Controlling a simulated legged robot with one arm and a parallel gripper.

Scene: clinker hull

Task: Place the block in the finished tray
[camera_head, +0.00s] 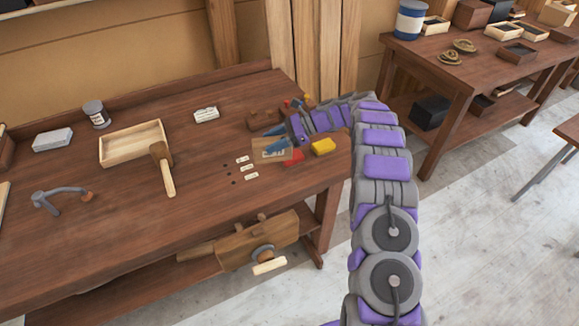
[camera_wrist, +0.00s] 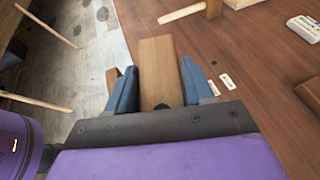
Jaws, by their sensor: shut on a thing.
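My gripper (camera_wrist: 160,88) has its two blue fingers shut on a brown wooden block (camera_wrist: 157,60) in the wrist view. The block juts out past the fingertips, with a small dark mark near its close end. In the head view my gripper (camera_head: 272,140) is over the right end of the workbench. A tan shape shows at the fingers there, but I cannot tell its outline clearly. A pale wooden tray (camera_head: 134,157) stands on the bench to the left of my gripper and looks empty. No label on it is readable, and it is apart from the block.
A second table (camera_head: 463,67) is at back right.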

